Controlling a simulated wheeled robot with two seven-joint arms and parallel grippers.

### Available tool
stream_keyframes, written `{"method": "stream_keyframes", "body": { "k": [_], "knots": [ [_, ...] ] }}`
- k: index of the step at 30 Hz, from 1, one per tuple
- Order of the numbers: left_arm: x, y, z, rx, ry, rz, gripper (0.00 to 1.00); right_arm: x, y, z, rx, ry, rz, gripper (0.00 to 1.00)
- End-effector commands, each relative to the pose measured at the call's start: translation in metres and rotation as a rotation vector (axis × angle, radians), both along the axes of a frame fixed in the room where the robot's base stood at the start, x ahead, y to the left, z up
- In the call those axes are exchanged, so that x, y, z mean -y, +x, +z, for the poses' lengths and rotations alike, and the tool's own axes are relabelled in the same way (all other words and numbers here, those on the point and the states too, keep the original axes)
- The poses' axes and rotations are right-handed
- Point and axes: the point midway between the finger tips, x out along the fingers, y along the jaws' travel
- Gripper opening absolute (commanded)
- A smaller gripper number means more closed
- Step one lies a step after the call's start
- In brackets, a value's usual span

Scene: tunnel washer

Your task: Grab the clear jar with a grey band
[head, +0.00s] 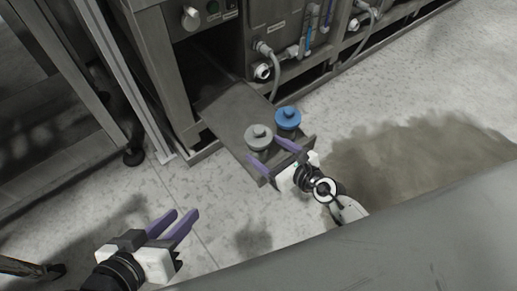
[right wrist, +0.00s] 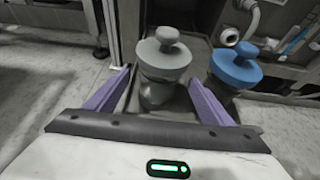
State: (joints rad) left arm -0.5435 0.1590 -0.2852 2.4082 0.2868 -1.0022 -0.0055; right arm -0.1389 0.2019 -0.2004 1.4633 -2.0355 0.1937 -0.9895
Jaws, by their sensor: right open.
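A jar with a grey lid (head: 259,136) stands upright on a grey metal shelf (head: 226,108); in the right wrist view the grey-topped jar (right wrist: 164,66) stands between my finger lines. A blue-lidded jar (head: 288,119) stands just right of it and also shows in the right wrist view (right wrist: 236,66). My right gripper (head: 274,152) is open, its purple fingers on either side of the grey-topped jar's near side; contact cannot be told. In the right wrist view the right gripper (right wrist: 158,95) partly hides the jar's lower body. My left gripper (head: 178,226) is open and empty above the floor.
The shelf juts from a steel machine (head: 272,50) with hoses and valves behind the jars. A metal frame (head: 60,90) stands at the left. The speckled floor (head: 420,90) at the right is clear. A large grey surface (head: 400,245) fills the lower right.

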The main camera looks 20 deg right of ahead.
Motion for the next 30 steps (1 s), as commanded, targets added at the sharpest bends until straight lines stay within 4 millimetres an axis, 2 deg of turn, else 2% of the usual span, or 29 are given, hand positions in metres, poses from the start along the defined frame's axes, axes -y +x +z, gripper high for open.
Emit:
{"method": "stream_keyframes", "body": {
  "k": [4, 9, 17, 20, 26, 30],
  "knots": [
    [0.006, 0.001, 0.004, 0.031, -0.044, -0.001, 0.31, -0.008, 0.022, -0.012, 0.003, 0.004, -0.002, 0.75],
    [0.011, 0.002, 0.016, 0.061, -0.087, -0.003, 0.31, -0.013, 0.039, -0.018, 0.001, 0.003, -0.002, 0.75],
    [0.012, 0.002, 0.020, 0.066, -0.096, -0.003, 0.31, -0.015, 0.041, -0.017, -0.001, 0.002, -0.001, 0.75],
    [0.012, 0.002, 0.020, 0.067, -0.095, -0.004, 0.31, -0.015, 0.041, -0.017, 0.000, 0.002, -0.001, 0.62],
    [0.012, 0.002, 0.020, 0.067, -0.095, -0.004, 0.31, -0.015, 0.041, -0.017, 0.000, 0.002, -0.001, 0.28],
    [0.012, 0.002, 0.020, 0.066, -0.095, -0.004, 0.31, -0.015, 0.041, -0.016, 0.001, 0.002, -0.002, 0.27]
  ]
}}
